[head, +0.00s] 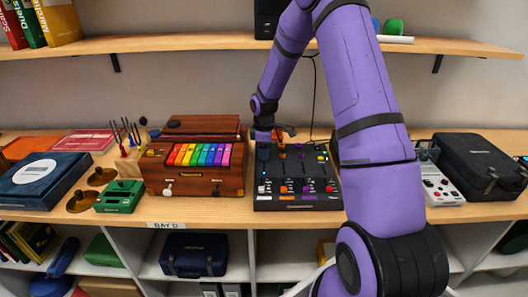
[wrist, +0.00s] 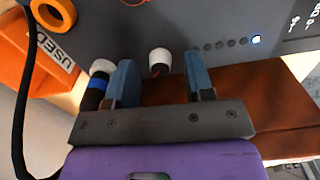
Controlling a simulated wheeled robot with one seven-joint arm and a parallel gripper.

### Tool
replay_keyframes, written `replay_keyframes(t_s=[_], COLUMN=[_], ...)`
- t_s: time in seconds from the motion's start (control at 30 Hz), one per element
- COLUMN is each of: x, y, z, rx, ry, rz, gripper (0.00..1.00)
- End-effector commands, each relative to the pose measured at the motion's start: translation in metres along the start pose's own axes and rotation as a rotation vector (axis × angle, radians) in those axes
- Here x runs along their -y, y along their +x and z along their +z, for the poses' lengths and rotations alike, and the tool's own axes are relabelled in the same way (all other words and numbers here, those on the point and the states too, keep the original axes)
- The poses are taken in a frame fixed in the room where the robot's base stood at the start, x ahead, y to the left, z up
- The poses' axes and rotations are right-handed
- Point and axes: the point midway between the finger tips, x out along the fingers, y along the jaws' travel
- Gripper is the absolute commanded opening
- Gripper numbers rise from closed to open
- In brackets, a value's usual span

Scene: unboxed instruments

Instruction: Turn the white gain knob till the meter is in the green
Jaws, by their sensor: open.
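The black mixer-like unit (head: 297,203) stands on the shelf in the head view, with coloured knobs on its top. My gripper (head: 277,132) is over its back edge there. In the wrist view its dark panel (wrist: 225,20) fills the top. A white knob (wrist: 159,60) shows between the two blue-grey fingers of my gripper (wrist: 160,78), which are open with a gap on either side of it. A second white-topped piece (wrist: 103,67) with a blue band is left of the left finger. A row of small lights (wrist: 221,45) runs to the right; the far right one glows blue-white.
A wooden instrument (head: 194,186) with rainbow keys stands just left of the unit. A white-grey device (head: 438,190) and a black case (head: 480,165) are to the right, behind my arm. A black cable (wrist: 19,125) and an orange ring-shaped knob (wrist: 50,14) lie left in the wrist view.

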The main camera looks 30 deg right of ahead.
Motion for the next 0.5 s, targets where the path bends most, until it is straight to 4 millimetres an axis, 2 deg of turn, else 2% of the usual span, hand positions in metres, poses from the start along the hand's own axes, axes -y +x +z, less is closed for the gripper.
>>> replay_keyframes(t_s=[0.37, 0.4, 0.5], x=[0.0000, 0.0000, 0.0000], y=[0.0060, 0.0060, 0.0060], z=[0.0000, 0.0000, 0.0000], rx=[0.000, 0.000, 0.000], ry=[0.000, 0.000, 0.000], rz=[0.001, 0.001, 0.001], gripper=[0.48, 0.44, 0.21])
